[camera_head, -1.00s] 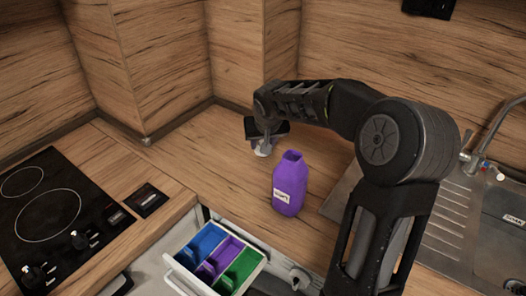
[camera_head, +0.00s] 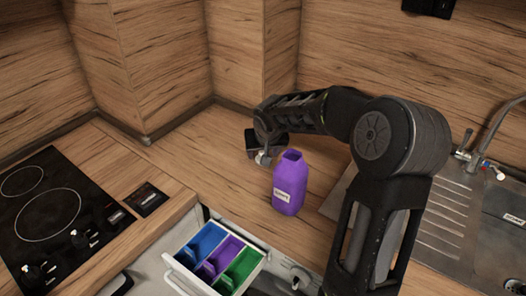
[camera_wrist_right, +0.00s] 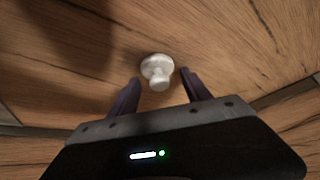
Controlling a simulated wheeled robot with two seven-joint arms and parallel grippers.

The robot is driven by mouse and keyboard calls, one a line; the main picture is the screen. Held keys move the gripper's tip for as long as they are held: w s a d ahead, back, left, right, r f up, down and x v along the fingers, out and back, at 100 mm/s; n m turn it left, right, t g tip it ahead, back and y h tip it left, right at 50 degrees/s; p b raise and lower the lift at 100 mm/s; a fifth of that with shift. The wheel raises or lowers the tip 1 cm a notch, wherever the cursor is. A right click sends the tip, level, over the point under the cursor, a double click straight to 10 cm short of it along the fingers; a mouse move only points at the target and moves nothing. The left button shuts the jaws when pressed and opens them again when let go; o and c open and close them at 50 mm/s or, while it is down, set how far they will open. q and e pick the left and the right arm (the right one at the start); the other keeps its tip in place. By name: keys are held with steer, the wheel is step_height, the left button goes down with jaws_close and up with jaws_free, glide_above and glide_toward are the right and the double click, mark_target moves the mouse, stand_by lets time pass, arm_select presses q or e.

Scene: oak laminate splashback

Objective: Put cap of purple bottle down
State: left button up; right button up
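The purple bottle (camera_head: 289,186) stands upright on the wooden counter with its mouth uncovered. A white knobbed cap (camera_wrist_right: 157,69) shows in the right wrist view, just ahead of and between the fingertips of my right gripper (camera_wrist_right: 161,78). The fingers are apart, with a gap visible on each side of the cap, which appears to rest on the wood. In the head view my right gripper (camera_head: 263,156) is low over the counter, behind and left of the bottle; the cap is mostly hidden there. My left gripper is not in view.
A drawer (camera_head: 177,274) with blue, purple and green compartments is pulled out in front. A black hob (camera_head: 60,215) lies at left, and a steel sink (camera_head: 447,222) with a tap is at right. The counter left of my right gripper is clear.

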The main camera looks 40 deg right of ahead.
steer(key=shift+o, duration=0.2)
steer(key=shift+r, duration=0.1)
steer(key=shift+r, duration=0.15)
steer(key=v, duration=1.2)
steer(key=shift+b, duration=0.3)
steer(key=shift+d, duration=0.1)
